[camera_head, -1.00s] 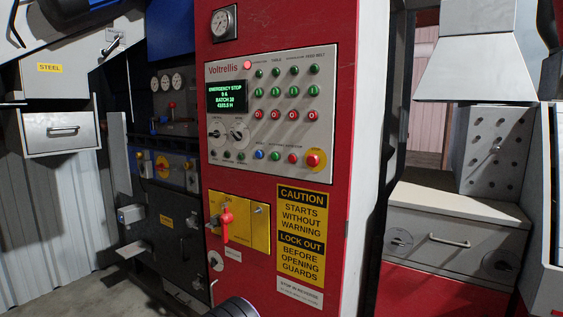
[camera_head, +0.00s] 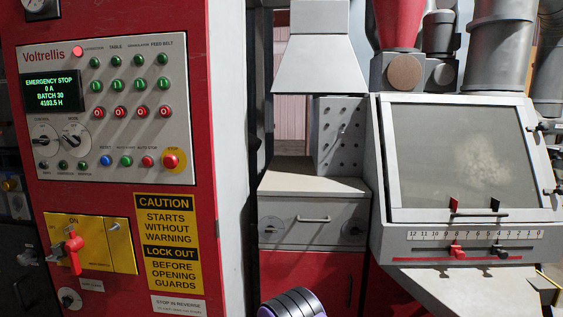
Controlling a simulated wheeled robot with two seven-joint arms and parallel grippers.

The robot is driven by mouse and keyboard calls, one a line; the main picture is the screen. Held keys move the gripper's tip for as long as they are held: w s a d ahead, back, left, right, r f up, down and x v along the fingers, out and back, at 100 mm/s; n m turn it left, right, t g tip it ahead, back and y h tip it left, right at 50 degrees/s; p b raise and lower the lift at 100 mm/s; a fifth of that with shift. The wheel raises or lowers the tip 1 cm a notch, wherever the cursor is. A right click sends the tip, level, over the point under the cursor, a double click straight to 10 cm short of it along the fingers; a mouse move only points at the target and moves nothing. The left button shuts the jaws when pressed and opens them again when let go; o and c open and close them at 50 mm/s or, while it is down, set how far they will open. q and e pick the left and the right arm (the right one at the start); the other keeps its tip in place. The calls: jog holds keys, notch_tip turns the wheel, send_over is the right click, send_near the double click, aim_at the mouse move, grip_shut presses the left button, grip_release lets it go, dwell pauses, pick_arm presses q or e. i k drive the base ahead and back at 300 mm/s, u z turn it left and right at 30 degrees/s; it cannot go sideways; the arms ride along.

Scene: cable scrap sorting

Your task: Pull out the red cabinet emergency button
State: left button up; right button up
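The red cabinet (camera_head: 225,200) stands at the left of the head view with a grey control panel (camera_head: 130,75) on its front. The emergency button (camera_head: 171,161) is a red mushroom head on a yellow ring, at the panel's lower right corner. The panel's screen (camera_head: 50,92) reads "EMERGENCY STOP, 0 A, BATCH 30", and a red lamp (camera_head: 77,52) above it looks lit. Neither gripper's fingers show. A dark ribbed part with a purple edge at the bottom centre seems to be part of my arm; it is apart from the button.
A red rotary handle (camera_head: 74,250) sticks out from a yellow plate below the panel. A grey drawer unit (camera_head: 312,232) stands right of the cabinet. A windowed grey machine (camera_head: 455,150) with a sloped front fills the right side.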

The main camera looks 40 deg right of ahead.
aim_at(170, 161)
jog(key=z, duration=1.15)
jog(key=i, duration=0.9)
jog(key=u, duration=0.45)
